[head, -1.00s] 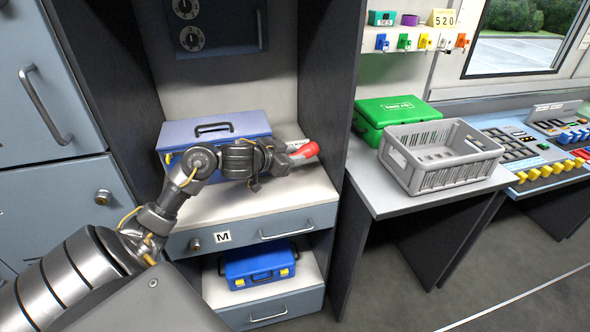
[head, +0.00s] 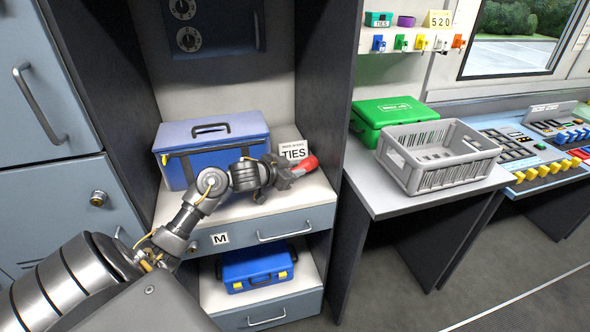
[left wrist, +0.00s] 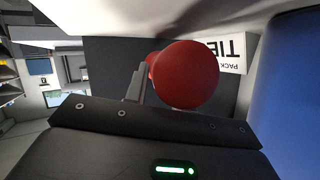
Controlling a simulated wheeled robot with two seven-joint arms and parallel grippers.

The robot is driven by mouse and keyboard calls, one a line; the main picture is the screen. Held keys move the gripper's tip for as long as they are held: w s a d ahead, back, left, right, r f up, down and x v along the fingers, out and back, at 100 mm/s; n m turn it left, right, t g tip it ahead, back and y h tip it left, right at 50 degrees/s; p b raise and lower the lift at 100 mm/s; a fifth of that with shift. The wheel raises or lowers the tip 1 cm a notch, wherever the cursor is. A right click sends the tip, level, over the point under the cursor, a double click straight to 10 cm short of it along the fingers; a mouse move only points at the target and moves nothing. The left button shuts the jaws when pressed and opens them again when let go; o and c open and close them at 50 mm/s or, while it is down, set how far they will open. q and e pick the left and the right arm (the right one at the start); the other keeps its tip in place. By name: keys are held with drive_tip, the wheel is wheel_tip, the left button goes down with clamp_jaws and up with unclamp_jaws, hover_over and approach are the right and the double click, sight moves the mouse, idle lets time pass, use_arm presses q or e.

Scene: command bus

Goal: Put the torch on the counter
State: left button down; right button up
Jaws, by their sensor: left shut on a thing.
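The torch (head: 305,166) shows as a red piece at the tip of my left gripper (head: 292,172). The gripper is shut on it, inside the alcove, over the right part of the light shelf top (head: 318,189). I cannot tell whether the torch touches that surface. In the left wrist view the torch's round red end (left wrist: 187,75) faces the camera, and the gripper's fingers are partly hidden behind it. A grey counter (head: 379,201) stands to the right, beyond a dark partition. My right gripper is not in view.
A blue case (head: 212,140) stands left of the gripper, and a white TIES card (head: 292,150) stands behind it. On the grey counter are a green case (head: 392,111) and a grey crate (head: 440,164). The dark partition (head: 326,110) separates alcove and counter.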

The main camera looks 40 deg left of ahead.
use_arm(q)
drive_tip(key=shift+f, duration=0.55)
drive_tip(key=c, duration=1.2)
unclamp_jaws()
drive_tip(key=shift+f, duration=0.1)
drive_tip(key=shift+o, duration=0.2)
drive_tip(key=shift+r, duration=0.85)
drive_tip(key=v, duration=1.2)
drive_tip(key=shift+p, duration=0.3)
drive_tip(key=shift+f, duration=0.1)
